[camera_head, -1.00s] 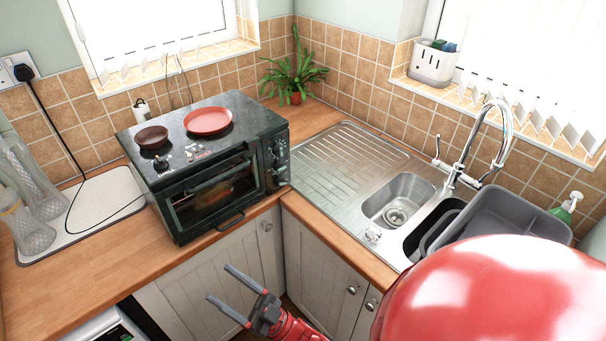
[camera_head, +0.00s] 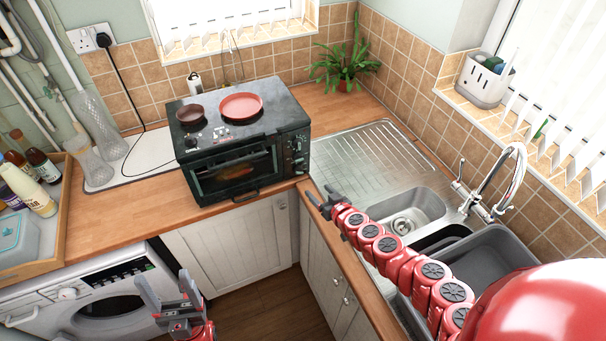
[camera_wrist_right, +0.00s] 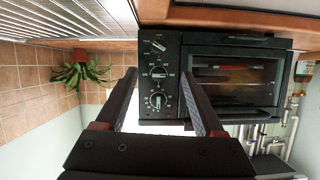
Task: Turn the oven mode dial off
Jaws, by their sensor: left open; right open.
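The black toaster oven (camera_head: 240,180) stands on the wooden counter in the corner, with its dial panel (camera_head: 297,150) at the right of its glass door. In the right wrist view the oven (camera_wrist_right: 235,80) appears upside down. Its panel shows three dials in a column: one (camera_wrist_right: 158,46), a middle one (camera_wrist_right: 158,73) and one at the bottom of the picture's column (camera_wrist_right: 157,100). I cannot tell which is the mode dial. My right gripper (camera_head: 319,199) is open in front of the panel, its fingers framing the dials, apparently apart from them.
A red plate (camera_head: 241,106) and a dark bowl (camera_head: 190,114) sit on the oven top. The sink (camera_head: 412,205) and a grey basin (camera_head: 480,265) lie right, under my right arm. A washing machine (camera_head: 105,300) and a wooden tray (camera_head: 50,245) are left.

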